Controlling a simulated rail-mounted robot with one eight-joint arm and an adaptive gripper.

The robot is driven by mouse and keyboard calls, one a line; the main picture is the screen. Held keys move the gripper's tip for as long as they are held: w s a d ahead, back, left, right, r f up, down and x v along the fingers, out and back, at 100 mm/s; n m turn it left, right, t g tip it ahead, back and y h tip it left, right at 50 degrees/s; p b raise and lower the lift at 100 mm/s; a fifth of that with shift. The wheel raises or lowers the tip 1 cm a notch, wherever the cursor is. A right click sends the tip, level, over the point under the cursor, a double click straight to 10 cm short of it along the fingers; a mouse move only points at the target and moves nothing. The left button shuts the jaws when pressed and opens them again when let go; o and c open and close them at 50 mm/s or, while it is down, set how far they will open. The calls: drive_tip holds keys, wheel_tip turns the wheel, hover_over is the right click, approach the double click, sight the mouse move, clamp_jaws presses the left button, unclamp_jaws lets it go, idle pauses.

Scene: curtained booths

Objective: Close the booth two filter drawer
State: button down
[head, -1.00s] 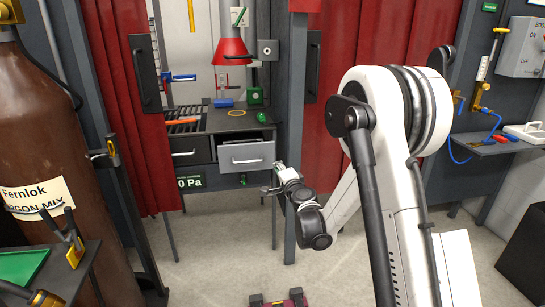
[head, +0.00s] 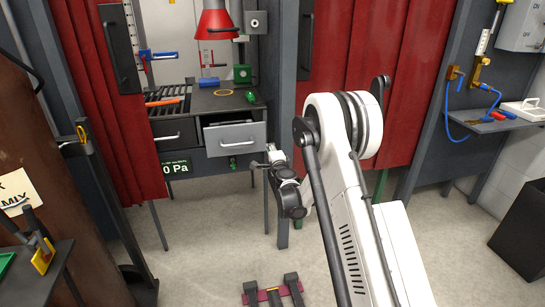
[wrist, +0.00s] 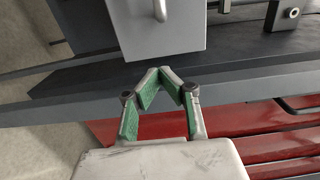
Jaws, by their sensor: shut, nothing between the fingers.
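The booth's filter drawer (head: 235,138) is a grey drawer with a bar handle, under the right side of the booth bench. It stands pulled out, with its open top showing in the head view. A darker drawer (head: 175,135) beside it on the left sits flush. My gripper (head: 270,150) is at the right of the grey drawer in the head view. In the wrist view my gripper (wrist: 168,72) has its fingertips together and empty, just short of the grey drawer front (wrist: 160,35). Contact with the drawer cannot be told.
A red curtain (head: 115,100) hangs left of the bench, and another red curtain (head: 400,90) hangs to the right behind my arm. A dark post (head: 283,75) stands right of the drawers. A brown gas cylinder (head: 35,150) is at the left. The floor in front is mostly clear.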

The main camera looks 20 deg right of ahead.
sight(265, 138)
drive_tip(key=shift+w+d+b, duration=0.15)
drive_tip(key=shift+w+b, duration=0.55)
drive_tip(key=shift+w, duration=2.4)
